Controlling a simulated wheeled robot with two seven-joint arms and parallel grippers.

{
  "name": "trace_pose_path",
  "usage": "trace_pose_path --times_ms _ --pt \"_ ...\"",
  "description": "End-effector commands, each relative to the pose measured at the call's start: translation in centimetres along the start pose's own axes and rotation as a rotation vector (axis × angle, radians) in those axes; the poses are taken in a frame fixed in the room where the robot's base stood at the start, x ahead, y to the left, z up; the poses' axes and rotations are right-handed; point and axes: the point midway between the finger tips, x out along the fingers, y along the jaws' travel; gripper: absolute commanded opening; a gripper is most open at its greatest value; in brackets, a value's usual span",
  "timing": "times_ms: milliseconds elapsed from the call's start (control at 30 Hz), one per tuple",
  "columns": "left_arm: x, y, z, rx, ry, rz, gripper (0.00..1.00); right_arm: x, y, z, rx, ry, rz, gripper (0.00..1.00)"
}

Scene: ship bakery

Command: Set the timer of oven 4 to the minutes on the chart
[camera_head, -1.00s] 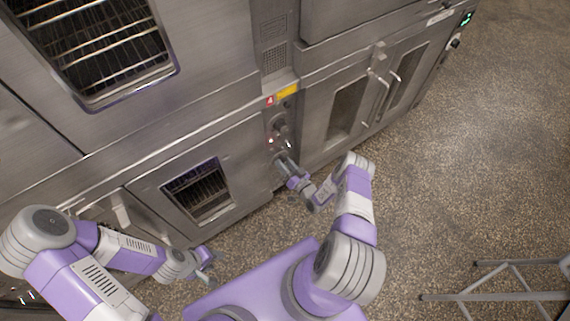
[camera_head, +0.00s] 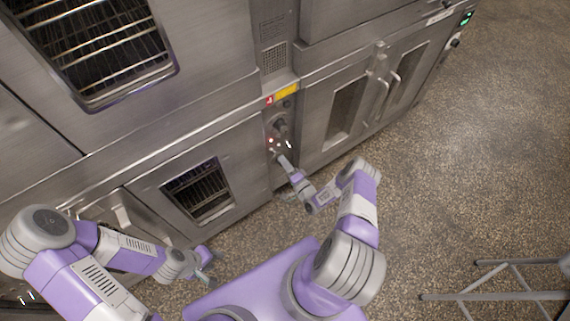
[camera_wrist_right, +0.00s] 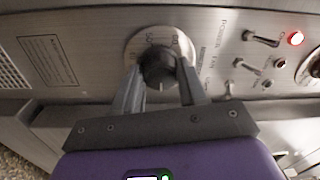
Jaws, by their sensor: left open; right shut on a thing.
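Oven 4 (camera_head: 165,215) is the lower steel oven with a small window, beside a panel with a red label "4" (camera_head: 270,100). Its control panel (camera_head: 271,125) is a narrow upright strip. My right gripper (camera_head: 279,156) is at the lower part of this panel. In the right wrist view its fingers (camera_wrist_right: 160,82) are shut on both sides of a dark round timer knob (camera_wrist_right: 158,64). A pale dial ring (camera_wrist_right: 133,48) with numbers surrounds the knob; the fingers hide part of it. My left gripper (camera_head: 208,268) is open and empty, low in front of the oven.
Toggle switches (camera_wrist_right: 262,39) and a lit red lamp (camera_wrist_right: 296,38) sit to the right of the knob. A double-door oven (camera_head: 345,110) stands to the right. A grey metal frame (camera_head: 500,285) stands on the floor at lower right. The floor between is clear.

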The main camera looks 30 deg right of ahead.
Motion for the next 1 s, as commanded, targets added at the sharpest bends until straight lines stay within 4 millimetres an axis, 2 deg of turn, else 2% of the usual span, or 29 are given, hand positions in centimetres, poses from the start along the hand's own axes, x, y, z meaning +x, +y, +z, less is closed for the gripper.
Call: trace_pose_path --times_ms 400,933,967,1000 --pt "-0.01 0.0 0.0 0.0 0.0 0.0 0.43 0.21 -0.2 0.11 0.187 0.006 -0.006 0.11" --pt "-0.01 0.0 0.0 0.0 0.0 0.0 0.43 0.27 -0.26 0.1 0.21 0.007 -0.007 0.11" --pt "-0.01 0.0 0.0 0.0 0.0 0.0 0.43 0.27 -0.27 0.09 0.21 0.007 -0.008 0.43" --pt "-0.01 0.0 0.0 0.0 0.0 0.0 0.43 0.27 -0.27 0.09 0.21 0.007 -0.008 0.49"
